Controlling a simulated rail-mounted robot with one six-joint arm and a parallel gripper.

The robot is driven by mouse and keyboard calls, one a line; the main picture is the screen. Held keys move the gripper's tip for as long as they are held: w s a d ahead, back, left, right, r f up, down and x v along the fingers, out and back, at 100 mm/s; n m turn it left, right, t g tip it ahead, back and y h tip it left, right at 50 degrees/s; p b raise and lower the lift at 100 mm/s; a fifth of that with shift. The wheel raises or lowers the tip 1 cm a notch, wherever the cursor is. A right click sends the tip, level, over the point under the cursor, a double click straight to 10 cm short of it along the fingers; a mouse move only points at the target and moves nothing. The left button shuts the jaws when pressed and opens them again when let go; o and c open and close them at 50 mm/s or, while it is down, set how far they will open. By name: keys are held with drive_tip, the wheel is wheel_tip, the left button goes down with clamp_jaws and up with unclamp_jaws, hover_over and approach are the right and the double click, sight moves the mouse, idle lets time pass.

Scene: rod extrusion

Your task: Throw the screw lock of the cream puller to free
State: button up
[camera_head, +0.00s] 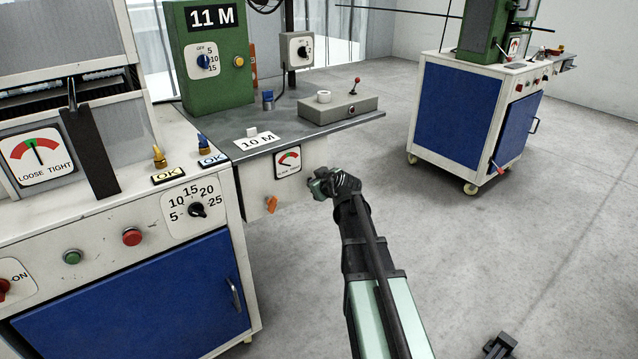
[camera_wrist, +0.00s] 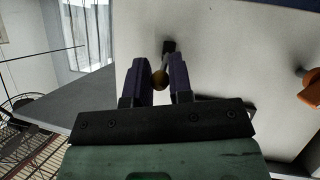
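The cream machine front panel (camera_head: 256,190) hangs below a grey worktop. My gripper (camera_head: 318,187) is at the panel's right part. In the wrist view its purple fingers (camera_wrist: 164,82) stand apart on either side of the knob, with a narrow gap visible on the right. An orange handle (camera_head: 272,204) is on the same panel, left of my gripper; it also shows in the wrist view (camera_wrist: 312,92). No label names the screw lock.
A small gauge (camera_head: 288,161) sits on the panel above the orange handle. A cream cabinet with a blue door (camera_head: 150,300) stands close at left, with a LOOSE/TIGHT gauge (camera_head: 38,153). Another blue-sided machine (camera_head: 462,115) stands behind right.

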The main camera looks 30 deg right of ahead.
drive_tip(key=o, duration=0.4)
drive_tip(key=shift+c, duration=0.2)
drive_tip(key=p+v, duration=0.5)
drive_tip(key=v, duration=0.5)
drive_tip(key=shift+s+r, duration=0.25)
drive_tip(key=shift+s, duration=0.1)
